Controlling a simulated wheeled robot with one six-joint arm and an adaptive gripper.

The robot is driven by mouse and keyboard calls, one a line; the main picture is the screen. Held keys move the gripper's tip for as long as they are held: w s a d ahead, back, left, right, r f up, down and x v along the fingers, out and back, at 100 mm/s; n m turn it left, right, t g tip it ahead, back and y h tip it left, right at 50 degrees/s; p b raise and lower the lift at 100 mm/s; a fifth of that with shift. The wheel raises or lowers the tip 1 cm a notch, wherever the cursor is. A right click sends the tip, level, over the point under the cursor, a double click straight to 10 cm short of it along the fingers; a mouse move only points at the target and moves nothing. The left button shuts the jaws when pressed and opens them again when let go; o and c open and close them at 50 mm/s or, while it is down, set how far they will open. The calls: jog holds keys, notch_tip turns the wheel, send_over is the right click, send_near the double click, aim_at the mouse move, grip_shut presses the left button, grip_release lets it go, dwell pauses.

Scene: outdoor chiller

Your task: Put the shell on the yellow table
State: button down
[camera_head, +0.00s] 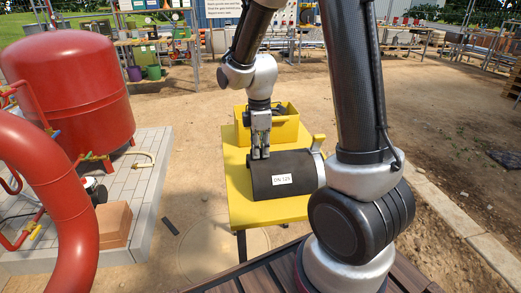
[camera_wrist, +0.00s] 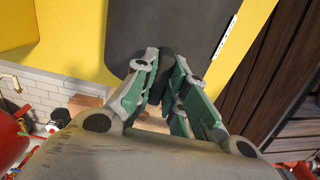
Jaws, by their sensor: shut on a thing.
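The shell is a dark grey, curved half-pipe piece (camera_head: 284,166) with a white label reading "DN 125". It lies over the front part of the yellow table (camera_head: 238,201), arched side up. I cannot tell whether its lower edges touch the tabletop. My gripper (camera_head: 260,154) points down at the shell's far left edge, its fingers closed on it. In the wrist view the fingertips (camera_wrist: 170,78) pinch a dark edge of the shell (camera_wrist: 165,28), and yellow surface shows on both sides.
A yellow open bin (camera_head: 285,130) stands at the table's back, just behind my gripper. A light metal piece with a yellow tab (camera_head: 318,150) is at the shell's right end. A red tank (camera_head: 75,90) and red pipe (camera_head: 50,190) are left.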

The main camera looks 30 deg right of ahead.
jog(key=shift+f, duration=0.2)
jog(key=c, duration=1.5)
grip_release()
jog(key=shift+f, duration=0.1)
jog(key=shift+o, duration=0.2)
notch_tip(320, 180, up, 12)
jog(key=s+d+r+m+t, duration=0.2)
jog(key=s+r+m, duration=0.1)
jog(key=s+m, duration=0.4)
jog(key=s+d+r+m+t, duration=0.2)
jog(key=s+r+m, duration=0.2)
jog(key=s, duration=0.9)
jog(key=m, duration=0.3)
jog(key=shift+d+m+t, duration=0.3)
jog(key=shift+d+m, duration=0.1)
jog(key=shift+w+r, duration=0.1)
